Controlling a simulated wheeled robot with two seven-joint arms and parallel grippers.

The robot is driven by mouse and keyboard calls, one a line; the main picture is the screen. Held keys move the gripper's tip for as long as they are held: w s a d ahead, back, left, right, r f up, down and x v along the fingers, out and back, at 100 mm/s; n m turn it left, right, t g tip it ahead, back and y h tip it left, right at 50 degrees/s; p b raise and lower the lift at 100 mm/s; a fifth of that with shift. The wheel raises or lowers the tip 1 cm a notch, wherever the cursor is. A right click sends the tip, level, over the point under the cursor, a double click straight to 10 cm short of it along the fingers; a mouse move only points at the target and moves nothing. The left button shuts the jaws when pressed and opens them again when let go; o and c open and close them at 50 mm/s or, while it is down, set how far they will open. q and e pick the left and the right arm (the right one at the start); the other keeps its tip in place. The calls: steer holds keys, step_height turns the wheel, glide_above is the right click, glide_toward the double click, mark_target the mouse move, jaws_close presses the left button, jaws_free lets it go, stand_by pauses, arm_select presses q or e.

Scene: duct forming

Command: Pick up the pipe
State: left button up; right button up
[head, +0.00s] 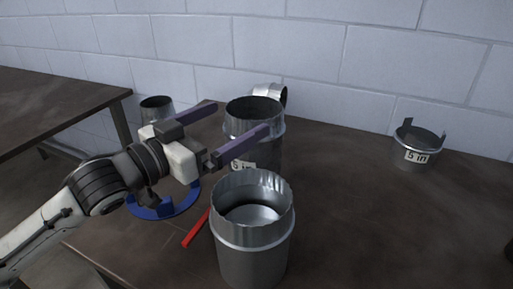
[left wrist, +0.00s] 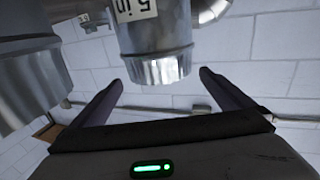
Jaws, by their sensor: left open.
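A metal pipe (head: 245,112) with a white size label stands upright on the brown table. A pipe labelled "5 in" also shows, inverted, in the left wrist view (left wrist: 155,40). My left gripper (head: 242,116) is open, its purple fingers spread; the nearer finger crosses in front of the labelled pipe. In the left wrist view the fingers (left wrist: 160,76) spread either side of the pipe's crimped end; I see no grip on it. A second metal pipe (head: 252,262) stands nearer, open end up. My right gripper is not in view.
A blue ring (head: 165,212) and a red bar (head: 196,228) lie near my left gripper. A metal elbow (head: 283,93) and another pipe (head: 155,103) stand behind. A notched "5 in" collar (head: 418,158) is at right. The table's (head: 370,220) right-centre is clear.

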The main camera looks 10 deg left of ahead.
mark_target(243, 114)
arm_select(q)
steer(key=w+d+f, duration=0.3)
steer(key=w+f, duration=0.1)
steer(key=w, duration=0.2)
steer(key=shift+w+d+f, duration=0.25)
steer(key=shift+d, duration=0.05)
steer(key=shift+c, duration=0.4)
steer(key=c, duration=1.1)
steer(key=shift+r, duration=0.1)
steer(key=shift+c, duration=1)
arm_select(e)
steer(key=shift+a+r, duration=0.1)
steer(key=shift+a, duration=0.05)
arm_select(q)
steer(key=shift+r, duration=0.1)
